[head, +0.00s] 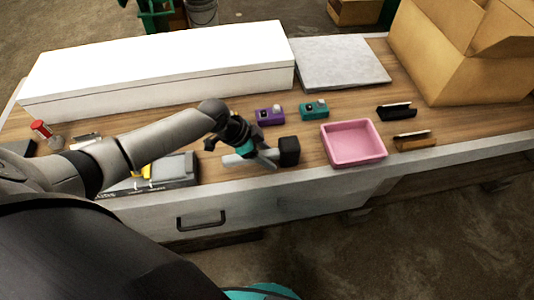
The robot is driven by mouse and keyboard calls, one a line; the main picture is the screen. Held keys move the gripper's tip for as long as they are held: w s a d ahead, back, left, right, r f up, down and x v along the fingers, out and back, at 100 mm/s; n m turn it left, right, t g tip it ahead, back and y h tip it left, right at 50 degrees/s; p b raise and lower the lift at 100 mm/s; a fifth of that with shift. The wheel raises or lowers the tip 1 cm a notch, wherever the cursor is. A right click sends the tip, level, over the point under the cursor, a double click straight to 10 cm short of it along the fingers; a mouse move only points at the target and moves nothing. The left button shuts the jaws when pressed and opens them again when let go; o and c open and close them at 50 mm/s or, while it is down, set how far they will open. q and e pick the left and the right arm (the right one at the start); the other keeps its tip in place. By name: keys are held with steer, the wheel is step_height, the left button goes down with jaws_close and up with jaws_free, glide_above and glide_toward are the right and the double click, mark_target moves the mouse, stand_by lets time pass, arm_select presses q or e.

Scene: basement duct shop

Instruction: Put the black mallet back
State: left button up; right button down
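The black mallet has a block-shaped black head (289,151) and a light grey handle (235,160). It lies across the front of the workbench, head to the right, left of the pink tray. My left gripper (265,158), with a teal band, is over the handle just left of the head. Its fingers overlap the handle, and I cannot tell whether they are closed on it. A grey tray (180,177) with lettering on its front and a yellow item in it sits to the left, partly hidden by my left arm. My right gripper is not in view.
A pink tray (353,158) stands to the right. Purple (270,116) and teal (314,109) devices lie behind the mallet. Black (397,111) and brown (415,141) pieces lie at right. A long white box (160,75), a grey slab (341,63) and a cardboard box (450,60) fill the back.

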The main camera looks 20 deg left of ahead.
arm_select(q)
steer(key=shift+o, duration=0.2)
steer(key=shift+r, duration=0.1)
steer(key=p+v, duration=0.2)
steer(key=v, duration=1)
steer(key=shift+d, duration=0.1)
